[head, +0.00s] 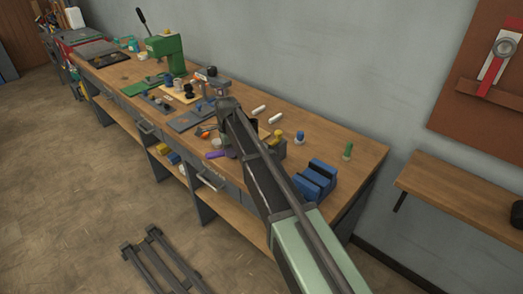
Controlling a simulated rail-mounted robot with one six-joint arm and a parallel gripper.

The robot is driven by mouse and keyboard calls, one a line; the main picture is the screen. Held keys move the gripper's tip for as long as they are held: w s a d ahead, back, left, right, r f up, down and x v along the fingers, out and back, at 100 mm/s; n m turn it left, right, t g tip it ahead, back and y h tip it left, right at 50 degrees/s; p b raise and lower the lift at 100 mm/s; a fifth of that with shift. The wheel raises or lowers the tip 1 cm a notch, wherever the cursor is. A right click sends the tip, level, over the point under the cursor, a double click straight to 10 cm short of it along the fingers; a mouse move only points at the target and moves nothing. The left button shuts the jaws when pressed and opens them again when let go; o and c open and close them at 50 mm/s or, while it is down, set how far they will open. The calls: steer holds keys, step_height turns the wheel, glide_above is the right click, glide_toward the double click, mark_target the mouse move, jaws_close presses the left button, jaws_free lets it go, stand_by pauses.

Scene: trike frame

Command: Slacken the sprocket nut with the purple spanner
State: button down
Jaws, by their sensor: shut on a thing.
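The purple spanner (215,154) shows as a short purple piece at the front edge of the workbench, sticking out to the left from behind my arm. My gripper (231,152) is mostly hidden behind my own arm link and is shut at the spanner's right end; its fingertips cannot be made out. The sprocket nut cannot be made out in this view. Whether the spanner touches anything else is hidden.
The long wooden workbench (345,150) runs along the wall. A green press (166,52) stands farther back. Dark bars (150,262) lie on the open floor.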

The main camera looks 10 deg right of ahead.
steer(key=shift+s+d+n, duration=0.15)
steer(key=shift+s+n, duration=0.45)
steer(key=shift+s, duration=0.05)
steer(key=shift+s+d+n, duration=0.15)
steer(key=shift+s+n, duration=0.45)
steer(key=shift+s, duration=0.05)
stand_by(0.4)
steer(key=shift+w+a+m, duration=0.15)
steer(key=shift+w+m, duration=0.45)
steer(key=shift+w, duration=0.1)
stand_by(0.5)
steer(key=c, duration=1.4)
jaws_free()
steer(key=shift+c, duration=0.2)
jaws_close()
steer(key=shift+r, duration=0.1)
